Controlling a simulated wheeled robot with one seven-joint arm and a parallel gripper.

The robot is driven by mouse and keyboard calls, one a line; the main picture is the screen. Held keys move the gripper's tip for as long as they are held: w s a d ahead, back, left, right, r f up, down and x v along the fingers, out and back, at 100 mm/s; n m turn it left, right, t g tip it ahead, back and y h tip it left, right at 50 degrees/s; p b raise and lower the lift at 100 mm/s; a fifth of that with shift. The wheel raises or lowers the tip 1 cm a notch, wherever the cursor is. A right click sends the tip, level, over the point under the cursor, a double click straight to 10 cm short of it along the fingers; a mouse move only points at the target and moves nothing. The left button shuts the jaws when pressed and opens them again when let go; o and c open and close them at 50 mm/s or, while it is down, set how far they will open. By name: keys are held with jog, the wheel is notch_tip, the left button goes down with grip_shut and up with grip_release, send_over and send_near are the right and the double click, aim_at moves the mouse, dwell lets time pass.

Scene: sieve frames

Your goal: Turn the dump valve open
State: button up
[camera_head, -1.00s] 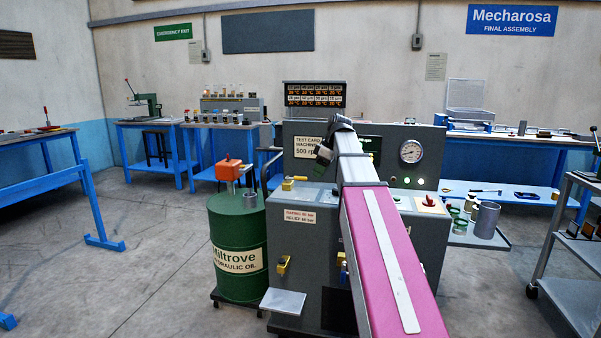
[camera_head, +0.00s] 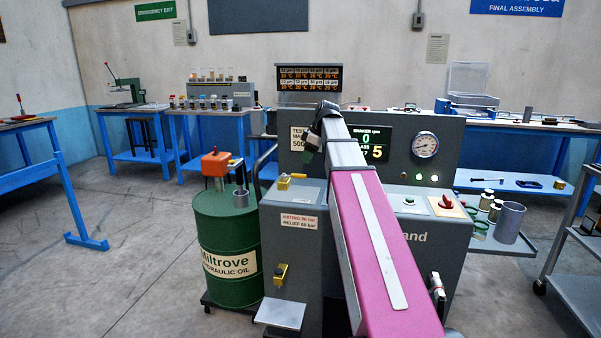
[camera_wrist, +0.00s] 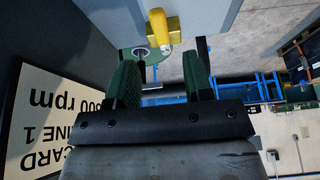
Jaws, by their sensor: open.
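A valve with a yellow handle (camera_head: 285,181) sits on top of the grey test machine (camera_head: 310,188), at its left end. The wrist view shows a yellow handle (camera_wrist: 157,28) just beyond my fingertips, apart from them. A second yellow-handled fitting (camera_head: 281,273) is on the machine's front, lower down. I cannot read a label saying which is the dump valve. My gripper (camera_head: 313,143) is open and empty, above and behind the top valve in the head view. Its two green fingers show in the wrist view (camera_wrist: 162,70) with a clear gap.
A green oil drum (camera_head: 228,245) with an orange pump (camera_head: 216,163) stands left of the machine. The machine's upright back panel (camera_head: 400,150) carries a gauge and display. A label panel (camera_wrist: 45,125) is close beside my gripper. A grey cart (camera_head: 575,260) stands at right.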

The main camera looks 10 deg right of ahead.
aim_at(294, 177)
jog(key=x, duration=0.7)
grip_shut()
